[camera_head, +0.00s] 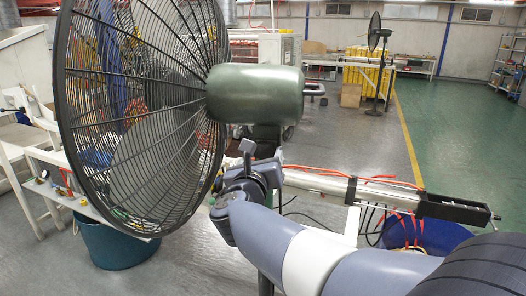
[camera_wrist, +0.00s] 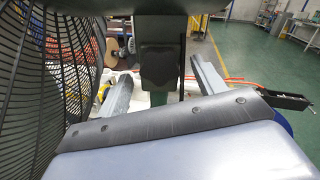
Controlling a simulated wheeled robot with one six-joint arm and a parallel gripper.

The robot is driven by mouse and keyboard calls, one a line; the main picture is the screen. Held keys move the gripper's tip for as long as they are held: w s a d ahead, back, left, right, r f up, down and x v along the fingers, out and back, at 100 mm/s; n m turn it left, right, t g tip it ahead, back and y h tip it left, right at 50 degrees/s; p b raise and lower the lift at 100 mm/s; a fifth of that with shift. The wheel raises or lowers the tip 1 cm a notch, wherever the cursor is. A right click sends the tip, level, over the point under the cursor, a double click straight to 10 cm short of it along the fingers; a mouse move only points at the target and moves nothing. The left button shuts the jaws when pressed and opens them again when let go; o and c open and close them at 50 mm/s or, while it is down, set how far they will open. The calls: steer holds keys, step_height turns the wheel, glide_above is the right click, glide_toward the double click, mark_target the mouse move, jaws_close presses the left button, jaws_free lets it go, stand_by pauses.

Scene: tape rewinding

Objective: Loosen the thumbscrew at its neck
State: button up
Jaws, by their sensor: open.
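A large fan with a black wire cage (camera_head: 140,110) and a dull green motor housing (camera_head: 255,93) fills the left and middle of the head view. Its dark neck (camera_wrist: 160,50) stands upright in the middle of the wrist view, with a black block on it. My gripper (camera_wrist: 163,80) is open. One finger shows on each side of the neck, with gaps to both sides in the picture. In the head view my gripper (camera_head: 258,152) is just below the motor housing. A small greyish round piece (camera_wrist: 130,46) shows left of the neck; I cannot tell whether it is the thumbscrew.
The cage (camera_wrist: 45,85) rises close on the left of my gripper. A metal bar with orange cables (camera_head: 330,185) lies behind my arm to the right. A teal bucket (camera_head: 115,245) and a blue bin (camera_head: 425,235) stand on the floor.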

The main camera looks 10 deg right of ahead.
mark_target(265, 151)
steer(key=shift+x, duration=1.3)
steer(key=shift+a, duration=0.1)
steer(key=shift+c, duration=0.3)
steer(key=c, duration=0.9)
